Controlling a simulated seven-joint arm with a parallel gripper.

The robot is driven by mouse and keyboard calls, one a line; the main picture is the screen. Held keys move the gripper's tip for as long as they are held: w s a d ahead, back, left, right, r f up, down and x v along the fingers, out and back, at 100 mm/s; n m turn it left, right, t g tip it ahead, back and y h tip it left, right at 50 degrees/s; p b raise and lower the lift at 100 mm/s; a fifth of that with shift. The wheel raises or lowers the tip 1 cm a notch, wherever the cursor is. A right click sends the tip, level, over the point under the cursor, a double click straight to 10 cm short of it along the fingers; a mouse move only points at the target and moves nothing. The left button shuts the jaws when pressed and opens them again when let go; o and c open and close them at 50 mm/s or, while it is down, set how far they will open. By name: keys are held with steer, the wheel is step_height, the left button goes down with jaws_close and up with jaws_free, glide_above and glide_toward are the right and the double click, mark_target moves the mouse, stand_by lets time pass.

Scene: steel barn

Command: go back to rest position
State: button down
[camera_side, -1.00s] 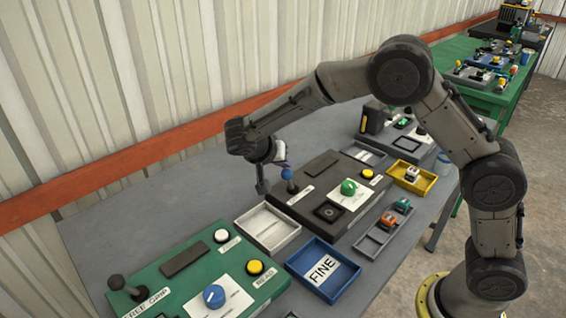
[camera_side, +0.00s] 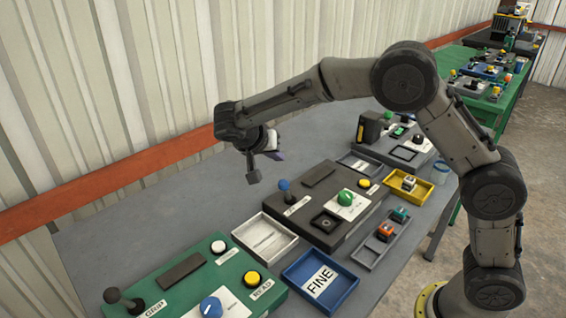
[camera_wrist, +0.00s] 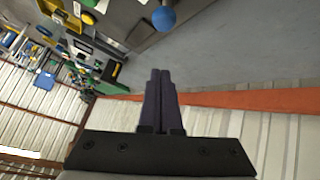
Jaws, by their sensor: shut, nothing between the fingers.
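My gripper (camera_side: 254,178) is raised above the grey table, up and to the left of the blue-knobbed lever (camera_side: 284,186) on the dark panel. Its fingers (camera_wrist: 160,78) are shut together with nothing between them, as the wrist view shows. The blue knob (camera_wrist: 164,18) shows at the top of the wrist view, apart from the fingertips. My arm is bent, with the forearm reaching left over the table.
The dark panel (camera_side: 325,180) also bears a green knob (camera_side: 345,197). A green panel (camera_side: 165,270), white tray (camera_side: 265,262), blue tray (camera_side: 342,296) and yellow tray (camera_side: 424,191) stand around it. The ribbed wall with an orange rail (camera_side: 100,187) runs behind the table.

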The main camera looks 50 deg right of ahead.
steer(key=s+d+r+m, duration=0.25)
steer(key=s+r, duration=0.35)
steer(key=r, duration=0.6)
steer(key=s+d+r+n+y, duration=0.1)
steer(key=s+d+r+y, duration=0.25)
steer(key=s, duration=0.65)
steer(key=s+f+n+t+y, duration=0.2)
steer(key=s+f+n, duration=0.1)
steer(key=s, duration=0.7)
steer(key=s+a+f+n+t+y, duration=0.1)
steer(key=s+a+f+n+y, duration=0.2)
steer(key=n, duration=0.6)
steer(key=shift+s+a+f, duration=1.1)
steer(key=shift+s+f, duration=0.65)
steer(key=shift+f, duration=0.45)
